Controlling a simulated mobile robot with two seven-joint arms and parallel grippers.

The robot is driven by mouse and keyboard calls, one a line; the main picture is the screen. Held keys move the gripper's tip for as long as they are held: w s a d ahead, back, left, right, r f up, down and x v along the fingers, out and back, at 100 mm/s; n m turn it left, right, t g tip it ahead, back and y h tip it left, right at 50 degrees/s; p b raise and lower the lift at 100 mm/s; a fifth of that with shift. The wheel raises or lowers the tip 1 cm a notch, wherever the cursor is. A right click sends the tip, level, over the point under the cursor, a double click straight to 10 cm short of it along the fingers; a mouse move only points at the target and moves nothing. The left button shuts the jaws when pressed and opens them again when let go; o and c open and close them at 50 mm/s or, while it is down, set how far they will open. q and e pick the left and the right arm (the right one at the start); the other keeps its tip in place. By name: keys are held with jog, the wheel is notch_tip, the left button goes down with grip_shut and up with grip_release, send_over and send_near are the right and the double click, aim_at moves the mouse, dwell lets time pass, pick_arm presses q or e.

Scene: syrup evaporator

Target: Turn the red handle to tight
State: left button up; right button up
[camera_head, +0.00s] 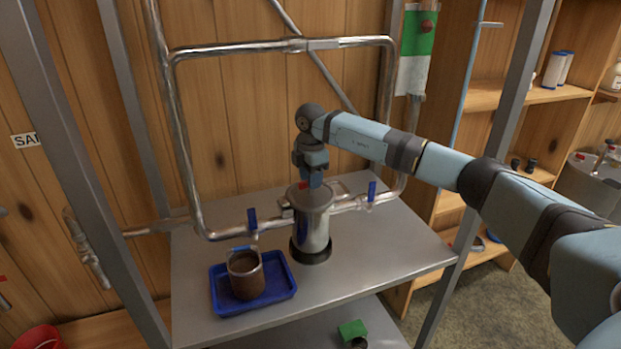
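A metal cylinder (312,228) with a dark base stands on the grey metal table, joined to pipes on both sides. A small red part (303,186), likely the red handle, shows on top of its lid. Most of it is hidden behind my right gripper. My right gripper (313,183) points down onto the top of the cylinder, right at the red part. Its fingers are too small and covered to tell whether they are open or shut, or whether they touch the handle. My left gripper is not in view.
Blue valve levers (252,219) and (371,191) stand up on the pipes on either side. A blue tray (222,298) holding a brown-filled jar (246,274) is front left. Metal pipes (180,130) and frame posts (128,110) surround the table. The table's right front is clear.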

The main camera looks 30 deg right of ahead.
dwell(0.3)
notch_tip(320, 180, up, 14)
jog(key=shift+s+f+b, duration=0.1)
jog(key=shift+f+b, duration=0.05)
jog(key=shift+b, duration=0.75)
